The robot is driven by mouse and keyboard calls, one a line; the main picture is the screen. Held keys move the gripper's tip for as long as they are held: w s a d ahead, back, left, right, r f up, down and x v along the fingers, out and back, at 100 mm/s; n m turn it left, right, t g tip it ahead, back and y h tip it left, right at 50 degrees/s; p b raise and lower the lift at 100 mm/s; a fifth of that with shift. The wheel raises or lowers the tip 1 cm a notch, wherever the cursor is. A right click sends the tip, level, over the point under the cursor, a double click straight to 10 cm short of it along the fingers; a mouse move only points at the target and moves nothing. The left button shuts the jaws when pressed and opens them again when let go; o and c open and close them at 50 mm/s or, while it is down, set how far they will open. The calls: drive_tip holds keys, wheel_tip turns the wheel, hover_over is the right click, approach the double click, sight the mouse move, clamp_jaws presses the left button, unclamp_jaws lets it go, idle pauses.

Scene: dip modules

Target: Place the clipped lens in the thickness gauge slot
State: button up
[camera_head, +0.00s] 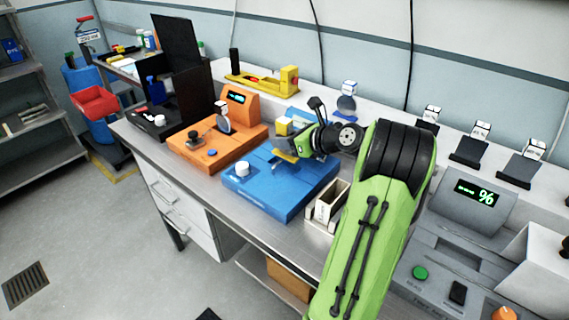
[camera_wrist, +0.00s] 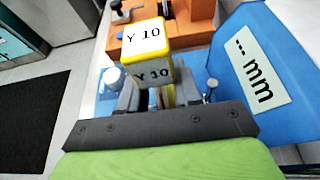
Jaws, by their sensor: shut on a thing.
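My gripper (camera_wrist: 158,95) is shut on a yellow clip (camera_wrist: 146,42) with white faces marked "Y 10". In the head view the yellow clip (camera_head: 283,127) is over the blue thickness gauge (camera_head: 262,196). The clip's lens is mostly hidden by the fingers, and I cannot tell whether it is in the slot. The gauge also shows in the wrist view (camera_wrist: 222,50), where its display reads "--- mm". A white knob (camera_head: 242,169) stands on the gauge's front left. The slot itself is hidden.
An orange device (camera_head: 250,135) with a clipped round lens (camera_head: 223,124) stands left of the gauge. A pale slotted box (camera_head: 331,198) is close to its right. A grey device (camera_head: 462,225) reading "%" is further right. Several clipped filters, including a blue lens (camera_head: 346,106), line the back shelf.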

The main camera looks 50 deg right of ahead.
sight(282, 153)
wheel_tip(282, 153, down, 5)
drive_tip(key=shift+r+b, duration=0.1)
drive_tip(key=shift+b, duration=0.95)
drive_tip(key=shift+r, duration=0.1)
drive_tip(key=o, duration=1.1)
drive_tip(key=shift+c, duration=0.2)
